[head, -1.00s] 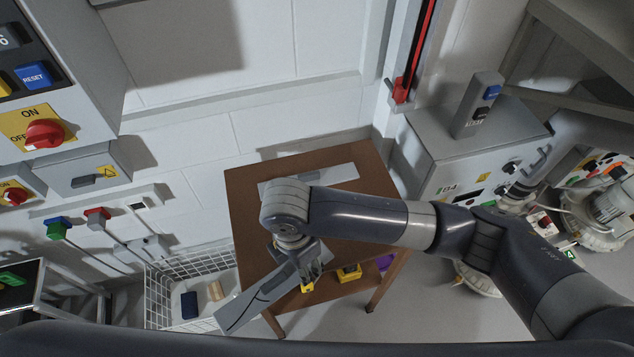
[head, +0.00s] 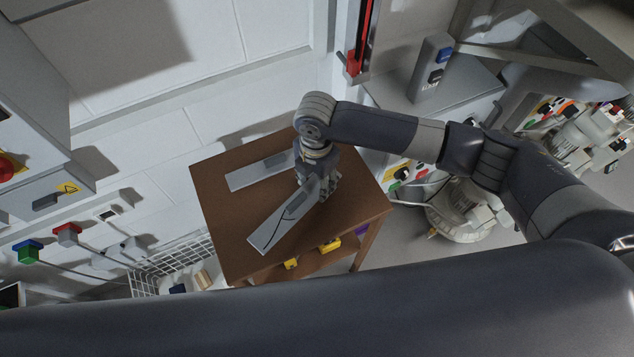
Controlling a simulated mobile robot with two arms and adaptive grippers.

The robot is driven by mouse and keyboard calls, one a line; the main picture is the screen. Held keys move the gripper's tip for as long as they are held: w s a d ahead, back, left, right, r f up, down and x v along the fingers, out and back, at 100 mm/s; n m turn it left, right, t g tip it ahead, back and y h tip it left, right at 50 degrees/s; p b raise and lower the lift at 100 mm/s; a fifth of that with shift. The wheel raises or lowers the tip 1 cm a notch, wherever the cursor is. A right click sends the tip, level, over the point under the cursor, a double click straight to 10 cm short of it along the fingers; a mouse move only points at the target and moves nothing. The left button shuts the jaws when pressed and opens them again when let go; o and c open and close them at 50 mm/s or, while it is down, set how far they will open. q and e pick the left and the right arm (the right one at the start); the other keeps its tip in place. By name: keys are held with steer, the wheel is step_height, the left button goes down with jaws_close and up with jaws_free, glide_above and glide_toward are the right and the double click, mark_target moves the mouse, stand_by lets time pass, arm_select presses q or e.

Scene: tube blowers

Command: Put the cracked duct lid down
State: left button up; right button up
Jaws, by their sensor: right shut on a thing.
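The cracked duct lid (head: 276,226) is a long flat grey strip with a dark crack line across it. My right gripper (head: 326,192) is shut on its right end, and the lid slants down to the left over the brown table (head: 223,232). I cannot tell whether the lid touches the tabletop. A second grey lid (head: 255,172), with no crack that I can see, lies further back on the table, partly behind my right wrist. My left gripper is not in view.
A white wire basket (head: 175,262) with a few items stands left of the table. Yellow items (head: 330,244) and a purple one sit on the lower shelf. A grey machine (head: 465,85) stands at the right. The tabletop's left front is bare.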

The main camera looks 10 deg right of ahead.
mark_target(317, 185)
steer(key=shift+d+f+p, duration=0.15)
steer(key=shift+f+p, duration=0.15)
steer(key=shift+f, duration=0.35)
step_height(317, 185, down, 2)
steer(key=shift+w, duration=0.1)
steer(key=shift+f, duration=0.2)
steer(key=o, duration=1.3)
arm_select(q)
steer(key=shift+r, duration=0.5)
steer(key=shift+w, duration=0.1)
arm_select(e)
steer(key=shift+r, duration=0.1)
steer(key=shift+r, duration=0.25)
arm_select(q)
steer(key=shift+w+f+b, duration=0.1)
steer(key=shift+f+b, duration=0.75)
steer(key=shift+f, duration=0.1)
arm_select(e)
step_height(317, 185, up, 12)
steer(key=shift+f, duration=0.25)
